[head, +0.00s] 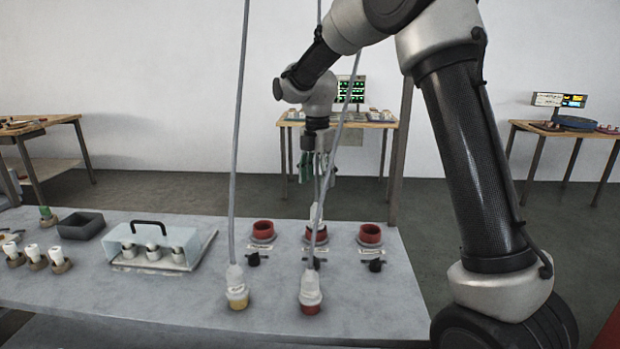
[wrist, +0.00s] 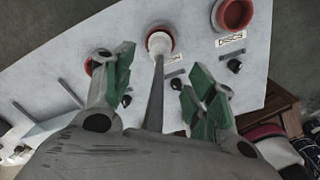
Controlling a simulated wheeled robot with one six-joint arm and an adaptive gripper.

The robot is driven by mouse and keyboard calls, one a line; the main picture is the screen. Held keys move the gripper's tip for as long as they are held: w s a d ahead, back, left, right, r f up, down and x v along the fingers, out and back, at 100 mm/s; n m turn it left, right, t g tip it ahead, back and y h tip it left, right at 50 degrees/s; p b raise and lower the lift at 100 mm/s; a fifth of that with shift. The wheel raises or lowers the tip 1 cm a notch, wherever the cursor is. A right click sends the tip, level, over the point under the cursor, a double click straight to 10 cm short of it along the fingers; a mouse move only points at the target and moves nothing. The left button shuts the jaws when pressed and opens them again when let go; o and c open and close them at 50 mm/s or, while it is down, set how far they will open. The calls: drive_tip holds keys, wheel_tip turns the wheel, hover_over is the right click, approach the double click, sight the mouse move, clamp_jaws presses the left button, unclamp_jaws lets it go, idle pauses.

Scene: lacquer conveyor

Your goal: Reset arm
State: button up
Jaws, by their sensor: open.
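My gripper (head: 317,168) hangs over the table, its green-padded fingers apart. In the wrist view the open fingers (wrist: 158,72) stand on either side of a grey cable (wrist: 156,95) and do not visibly touch it. That cable runs down to a white plug (wrist: 159,41), seated in the middle red socket (wrist: 170,34). In the head view this plug (head: 316,212) stands upright in the middle socket (head: 316,233), just below my gripper. The left socket (head: 263,230) and right socket (head: 370,234) look empty.
Two cabled plugs, one yellow-tipped (head: 237,290) and one red-tipped (head: 311,292), are at the table's front. Black switches (head: 376,265) sit before the sockets. A clear cover with a handle (head: 150,245), a dark tray (head: 81,226) and small white-topped parts (head: 34,256) are left.

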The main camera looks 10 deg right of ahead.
drive_tip(key=shift+m, duration=1.2)
drive_tip(key=s+d+r+m+t, duration=0.1)
drive_tip(key=s+d+m, duration=0.4)
drive_tip(key=s, duration=0.6)
drive_tip(key=s+d+r+m+t, duration=0.2)
drive_tip(key=s+d+r+m, duration=0.2)
drive_tip(key=s+m, duration=0.6)
drive_tip(key=s+d+r+m+t, duration=0.1)
drive_tip(key=s+d+m, duration=0.5)
drive_tip(key=s, duration=0.7)
drive_tip(key=shift+r+m, duration=0.7)
drive_tip(key=shift+r, duration=0.15)
drive_tip(key=shift+c, duration=0.2)
